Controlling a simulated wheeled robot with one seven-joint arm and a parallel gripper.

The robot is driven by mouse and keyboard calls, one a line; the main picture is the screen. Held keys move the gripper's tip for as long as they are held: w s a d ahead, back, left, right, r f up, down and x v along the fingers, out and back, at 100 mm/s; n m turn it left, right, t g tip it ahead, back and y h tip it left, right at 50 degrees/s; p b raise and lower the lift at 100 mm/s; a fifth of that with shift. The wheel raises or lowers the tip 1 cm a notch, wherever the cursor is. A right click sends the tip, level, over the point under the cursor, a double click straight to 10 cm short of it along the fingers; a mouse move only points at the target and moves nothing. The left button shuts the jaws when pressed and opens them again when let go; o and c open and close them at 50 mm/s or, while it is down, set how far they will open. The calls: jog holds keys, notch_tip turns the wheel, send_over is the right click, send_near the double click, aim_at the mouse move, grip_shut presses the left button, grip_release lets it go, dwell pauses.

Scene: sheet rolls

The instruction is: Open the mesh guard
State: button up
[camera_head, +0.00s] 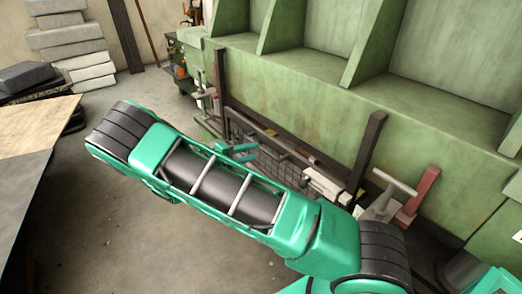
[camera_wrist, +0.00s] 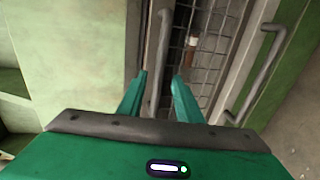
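The mesh guard (camera_head: 283,172) is a dark wire grid in a frame, low on the front of the green machine, partly hidden behind my arm. In the wrist view its grid (camera_wrist: 203,45) runs upward just beyond my fingers. A grey bar handle (camera_wrist: 163,50) stands beside the mesh and shows between my two fingertips. My gripper (camera_wrist: 158,78) is open, with its teal fingers apart on either side of the bar in the picture. I cannot tell whether they touch it. In the head view my gripper (camera_head: 238,151) is in front of the guard.
A second grey bar handle (camera_wrist: 264,72) is to the right in the wrist view. The green machine (camera_head: 300,105) fills the right of the head view, with a dark upright post (camera_head: 368,150). A table (camera_head: 30,150) stands at left. Stacked slabs (camera_head: 75,50) lie behind. Floor is bare between.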

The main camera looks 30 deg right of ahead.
aim_at(262, 148)
jog(key=shift+x, duration=3.15)
grip_shut()
